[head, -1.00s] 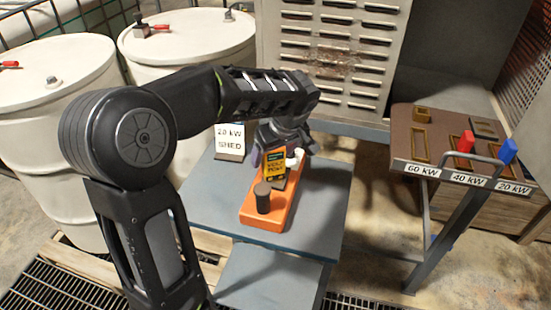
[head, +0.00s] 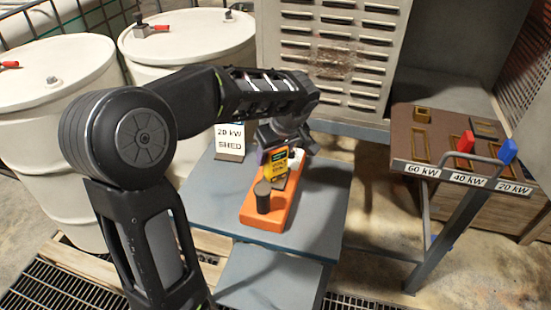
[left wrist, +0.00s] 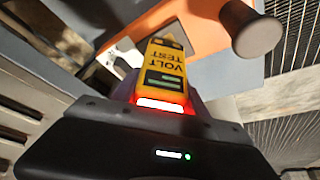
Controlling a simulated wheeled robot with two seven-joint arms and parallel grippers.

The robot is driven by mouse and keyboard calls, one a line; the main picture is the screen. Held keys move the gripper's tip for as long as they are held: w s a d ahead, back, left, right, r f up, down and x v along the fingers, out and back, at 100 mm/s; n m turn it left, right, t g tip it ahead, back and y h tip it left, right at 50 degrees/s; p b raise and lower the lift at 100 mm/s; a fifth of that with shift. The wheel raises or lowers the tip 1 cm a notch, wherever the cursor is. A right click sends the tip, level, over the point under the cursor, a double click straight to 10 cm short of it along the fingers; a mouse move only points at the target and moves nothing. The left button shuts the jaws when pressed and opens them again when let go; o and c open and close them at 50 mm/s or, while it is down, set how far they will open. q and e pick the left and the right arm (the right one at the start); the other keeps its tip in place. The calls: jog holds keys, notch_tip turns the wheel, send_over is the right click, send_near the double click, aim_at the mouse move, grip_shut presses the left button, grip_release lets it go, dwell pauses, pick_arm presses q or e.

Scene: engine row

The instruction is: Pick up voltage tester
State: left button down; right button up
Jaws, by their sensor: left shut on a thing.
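The voltage tester (head: 277,164) is a small yellow and black block marked VOLT TEST. It stands upright over the orange tray (head: 266,222) on the blue-grey table. My left gripper (head: 280,150) comes down from above and is shut on the tester's upper part. In the left wrist view the yellow tester (left wrist: 164,72) sticks out from between the fingers, with the orange tray (left wrist: 190,25) beyond it. Whether the tester's lower end still touches the tray I cannot tell. My right gripper is not in view.
A dark cylinder (head: 262,197) stands on the tray's near end, and a white piece (head: 297,158) is at its far end. A 20 kW SHED sign (head: 230,142) stands behind left. A brown switch panel (head: 440,150) with red and blue handles is at right.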

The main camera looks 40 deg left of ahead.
pick_arm(q)
notch_tip(320, 180, up, 10)
jog(key=shift+r+b, duration=0.1)
jog(key=shift+b, duration=0.3)
dwell(0.7)
